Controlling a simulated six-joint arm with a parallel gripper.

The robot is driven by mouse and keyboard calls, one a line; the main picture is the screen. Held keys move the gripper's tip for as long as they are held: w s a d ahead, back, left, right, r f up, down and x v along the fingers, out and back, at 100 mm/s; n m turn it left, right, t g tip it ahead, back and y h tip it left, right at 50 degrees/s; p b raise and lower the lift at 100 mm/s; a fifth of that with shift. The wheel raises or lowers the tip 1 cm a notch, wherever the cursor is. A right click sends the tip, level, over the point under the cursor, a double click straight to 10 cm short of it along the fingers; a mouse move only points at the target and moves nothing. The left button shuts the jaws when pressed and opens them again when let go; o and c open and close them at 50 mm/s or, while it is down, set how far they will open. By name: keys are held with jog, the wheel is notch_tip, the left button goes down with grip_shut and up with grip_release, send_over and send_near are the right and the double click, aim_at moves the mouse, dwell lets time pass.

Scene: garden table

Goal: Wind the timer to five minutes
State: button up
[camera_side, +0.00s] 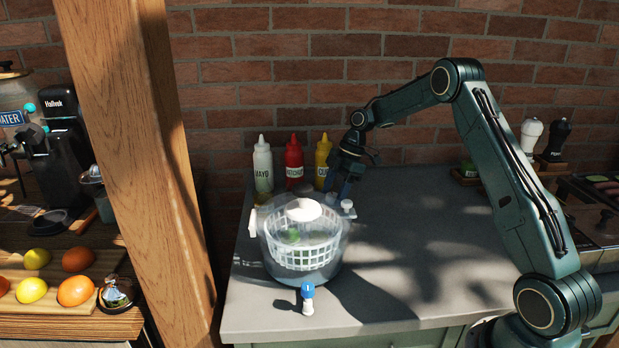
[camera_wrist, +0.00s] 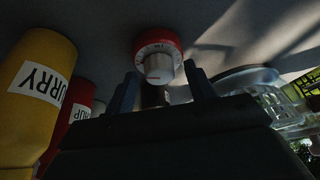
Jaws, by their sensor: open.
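The timer (camera_wrist: 144,45) is a round red dial with a pale scale ring and a silver knob (camera_wrist: 159,67) in the middle. It shows in the wrist view, just beyond my gripper (camera_wrist: 160,72), with the knob between the two dark fingers. The fingers are spread and hold nothing; I cannot tell how close they are to the knob. A red mark shows at the knob's lower edge, but the scale is too small to read. In the side view my gripper (camera_side: 342,184) points down behind the salad spinner, and I cannot make out the timer there.
The clear salad spinner (camera_side: 302,256) with its white basket stands close by. Mayo (camera_side: 263,168), ketchup (camera_side: 293,165) and curry (camera_side: 323,160) bottles line the brick wall. A small blue-topped item (camera_side: 308,297) stands in front. The grey counter (camera_side: 440,260) is clear to the right.

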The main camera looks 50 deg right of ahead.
jog(key=c, duration=1)
jog(key=shift+o, duration=0.2)
jog(key=shift+m, duration=0.4)
jog(key=m+t+h, duration=0.1)
jog(key=m, duration=0.2)
jog(key=shift+s, duration=0.15)
jog(key=m+t+h, duration=0.1)
jog(key=m, duration=0.4)
jog(key=shift+a, duration=0.15)
jog(key=m+h, duration=0.1)
jog(key=m, duration=0.1)
jog(key=m+h, duration=0.1)
jog(key=m, duration=0.1)
jog(key=shift+a+m+t, duration=0.15)
jog(key=shift+m+t, duration=0.15)
jog(key=shift+t, duration=0.1)
jog(key=m+h, duration=0.1)
jog(key=m, duration=0.1)
jog(key=m+h, duration=0.1)
jog(key=m, duration=0.1)
jog(key=shift+a+m+g, duration=0.1)
jog(key=shift+m+g, duration=0.2)
